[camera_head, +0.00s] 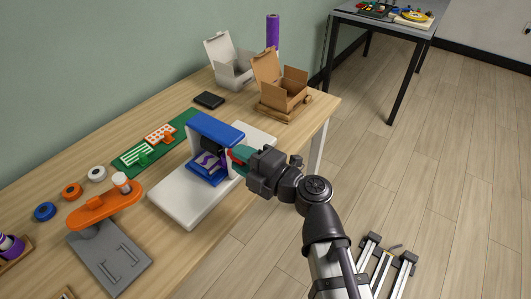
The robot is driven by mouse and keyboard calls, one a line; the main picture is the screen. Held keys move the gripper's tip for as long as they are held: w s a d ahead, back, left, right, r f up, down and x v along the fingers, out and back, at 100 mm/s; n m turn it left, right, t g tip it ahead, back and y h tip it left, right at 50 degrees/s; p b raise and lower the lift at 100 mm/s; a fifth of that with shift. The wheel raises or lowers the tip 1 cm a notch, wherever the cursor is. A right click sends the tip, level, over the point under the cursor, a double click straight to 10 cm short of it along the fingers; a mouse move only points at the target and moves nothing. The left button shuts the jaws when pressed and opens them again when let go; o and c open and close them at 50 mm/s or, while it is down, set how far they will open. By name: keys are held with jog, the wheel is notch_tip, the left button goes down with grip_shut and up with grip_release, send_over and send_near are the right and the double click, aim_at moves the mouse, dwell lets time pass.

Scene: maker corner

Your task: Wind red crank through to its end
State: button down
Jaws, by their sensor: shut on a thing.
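A blue-framed machine (217,127) stands on a white base (176,205) on the wooden table. A dark round part sits under its top bar, and a purple-patterned piece lies on its blue lower bed (206,170). The red crank (238,154) is at the machine's right side, mostly covered by my gripper. My gripper (244,160) reaches in from the right and is shut on the crank. A bit of green shows next to the red. The crank's full shape and its angle are hidden.
An orange-armed press (110,206) on a grey base stands at front left. Open white (229,62) and brown boxes (283,85) stand at the back.

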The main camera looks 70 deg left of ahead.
dwell(0.4)
jog(key=c, duration=0.9)
grip_release()
jog(key=shift+d, duration=0.1)
jog(key=v, duration=1)
jog(key=shift+w+d, duration=0.25)
